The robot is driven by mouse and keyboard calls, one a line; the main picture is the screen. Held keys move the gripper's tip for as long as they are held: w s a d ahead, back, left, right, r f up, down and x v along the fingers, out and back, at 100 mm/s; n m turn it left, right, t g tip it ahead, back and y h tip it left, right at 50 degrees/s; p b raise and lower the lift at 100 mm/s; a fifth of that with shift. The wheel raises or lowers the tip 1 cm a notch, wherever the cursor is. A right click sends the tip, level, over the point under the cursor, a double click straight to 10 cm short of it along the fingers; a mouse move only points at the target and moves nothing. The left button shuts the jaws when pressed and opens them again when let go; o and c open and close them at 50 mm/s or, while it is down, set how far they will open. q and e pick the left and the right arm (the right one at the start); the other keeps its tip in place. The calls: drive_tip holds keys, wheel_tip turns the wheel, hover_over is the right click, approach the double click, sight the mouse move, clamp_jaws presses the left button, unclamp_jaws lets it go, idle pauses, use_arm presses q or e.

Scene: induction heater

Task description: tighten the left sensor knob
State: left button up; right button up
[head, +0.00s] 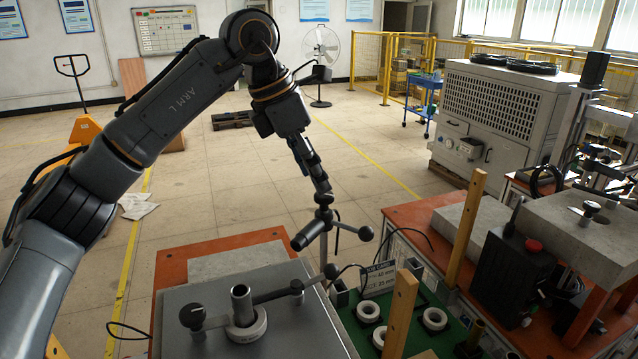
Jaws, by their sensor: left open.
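A dark spoked knob (325,219) with rounded spoke ends shows at the centre, above the back right edge of the grey heater top (290,329); it seems to be the left sensor knob, though I cannot be sure. A thin post shows below it. My left gripper (320,186) comes down from above, open, with its fingertips at the top of the spokes. I see the fingers nearly edge-on, so whether they touch the knob is unclear. My right gripper is out of view.
A bar with a black end knob (192,317) crosses the heater top beside a pale ring (247,327). A green tray (347,317) with several rings and wooden posts stands to the right. A dark box with a red button (534,246) stands farther right.

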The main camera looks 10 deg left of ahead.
sight(324, 201)
use_arm(q)
drive_tip(key=shift+x, duration=1.85)
drive_tip(key=c, duration=1.1)
